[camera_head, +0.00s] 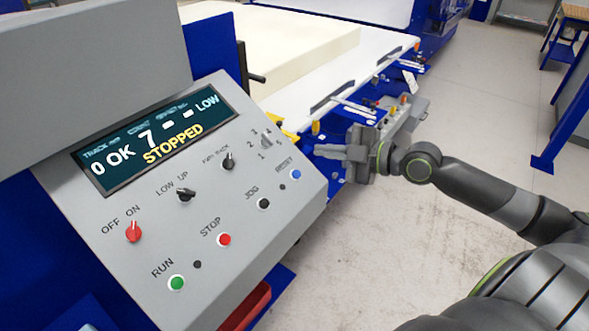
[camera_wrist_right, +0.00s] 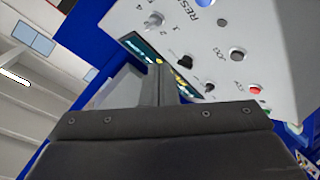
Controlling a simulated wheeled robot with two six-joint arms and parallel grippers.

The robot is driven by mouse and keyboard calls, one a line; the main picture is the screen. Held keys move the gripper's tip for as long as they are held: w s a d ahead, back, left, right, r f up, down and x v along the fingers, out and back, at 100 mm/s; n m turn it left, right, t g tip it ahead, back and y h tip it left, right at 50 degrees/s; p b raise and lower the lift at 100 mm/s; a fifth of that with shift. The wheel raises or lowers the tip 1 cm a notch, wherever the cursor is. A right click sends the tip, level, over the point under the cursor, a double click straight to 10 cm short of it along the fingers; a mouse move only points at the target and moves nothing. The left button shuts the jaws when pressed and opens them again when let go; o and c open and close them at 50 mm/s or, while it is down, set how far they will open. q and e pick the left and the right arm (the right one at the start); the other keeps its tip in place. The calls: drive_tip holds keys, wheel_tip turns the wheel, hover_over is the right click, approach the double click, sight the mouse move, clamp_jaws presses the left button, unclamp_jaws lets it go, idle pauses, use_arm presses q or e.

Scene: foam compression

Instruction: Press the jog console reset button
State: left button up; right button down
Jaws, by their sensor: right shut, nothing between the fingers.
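The grey jog console (camera_head: 215,260) fills the left of the head view, with a sloped face. Its blue button (camera_head: 296,174), beside the RESET label, is at the upper right corner of the face. In the right wrist view the blue button (camera_wrist_right: 204,3) is cut by the top edge, next to the RESET lettering. My right gripper (camera_head: 318,151) is shut and empty, with its fingers pointing left. Its tips appear just right of and above the blue button, apart from it in the picture. The fingers also show in the right wrist view (camera_wrist_right: 158,72). My left gripper is out of view.
The display (camera_head: 150,140) reads STOPPED. The black JOG button (camera_head: 264,203), red STOP button (camera_head: 224,240), green RUN button (camera_head: 177,282) and several knobs share the face. A blue-framed machine bed with a cream foam block (camera_head: 290,60) lies behind. Floor right of the console is clear.

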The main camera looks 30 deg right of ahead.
sight(296, 174)
drive_tip(key=shift+f, duration=0.1)
drive_tip(key=w+f+b, duration=0.1)
drive_tip(key=f, duration=0.1)
drive_tip(key=w+a+f+b, duration=0.1)
drive_tip(key=f+b, duration=0.1)
drive_tip(key=w+f+b, duration=0.1)
drive_tip(key=f+b, duration=0.1)
drive_tip(key=shift+w+a+f, duration=0.15)
drive_tip(key=shift+w+a+f+b, duration=0.15)
drive_tip(key=shift+w+f+b, duration=0.35)
drive_tip(key=shift+b, duration=0.35)
drive_tip(key=shift+f, duration=0.1)
idle(1.5)
drive_tip(key=shift+w+a+f+b, duration=0.1)
drive_tip(key=shift+w+f+b, duration=0.15)
drive_tip(key=shift+b, duration=0.45)
drive_tip(key=shift+w+a+f+b, duration=0.1)
drive_tip(key=shift+f+b, duration=0.35)
drive_tip(key=shift+b, duration=0.25)
idle(0.5)
drive_tip(key=shift+r, duration=0.1)
drive_tip(key=shift+s+d+r+p, duration=0.2)
drive_tip(key=shift+s+r+p, duration=0.25)
drive_tip(key=shift+r, duration=0.2)
